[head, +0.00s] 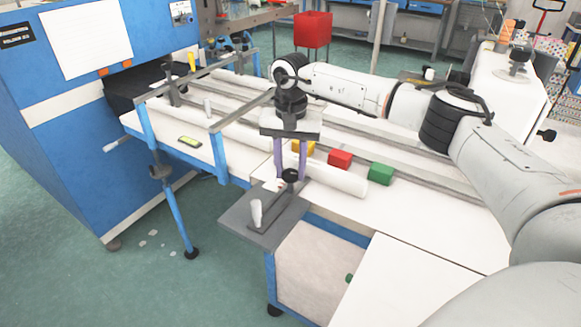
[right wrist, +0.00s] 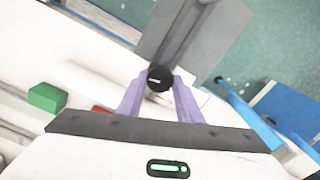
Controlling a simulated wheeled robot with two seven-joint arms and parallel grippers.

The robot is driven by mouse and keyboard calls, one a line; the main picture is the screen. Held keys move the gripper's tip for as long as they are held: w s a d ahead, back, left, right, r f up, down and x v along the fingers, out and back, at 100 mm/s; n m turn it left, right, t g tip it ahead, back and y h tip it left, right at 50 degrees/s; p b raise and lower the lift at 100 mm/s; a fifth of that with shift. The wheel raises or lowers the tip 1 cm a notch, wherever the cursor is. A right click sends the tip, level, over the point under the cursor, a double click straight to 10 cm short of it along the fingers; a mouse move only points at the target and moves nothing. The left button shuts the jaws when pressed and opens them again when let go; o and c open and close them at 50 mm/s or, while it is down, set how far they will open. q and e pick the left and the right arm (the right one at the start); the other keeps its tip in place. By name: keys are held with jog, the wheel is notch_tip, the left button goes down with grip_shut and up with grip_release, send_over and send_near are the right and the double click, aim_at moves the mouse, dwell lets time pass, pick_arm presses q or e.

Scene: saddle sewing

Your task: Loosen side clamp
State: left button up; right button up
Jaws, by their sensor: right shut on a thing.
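The side clamp shows as a dark round knob (head: 290,176) above a grey plate (head: 243,219) at the table's near edge. My right gripper (head: 291,174) points down, its two purple fingers on either side of the knob and shut on it. In the right wrist view the knob (right wrist: 159,79) sits between the purple fingertips, with a grey bar running away behind it. The knob's underside is hidden. My left gripper is not in view.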

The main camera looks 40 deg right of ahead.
aim_at(290, 173)
jog(key=shift+a+n, duration=0.1)
jog(key=shift+n, duration=0.2)
jog(key=o, duration=1)
jog(key=shift+o, duration=0.2)
notch_tip(290, 173, up, 10)
jog(key=shift+r+b, duration=0.2)
jog(key=shift+b, duration=0.25)
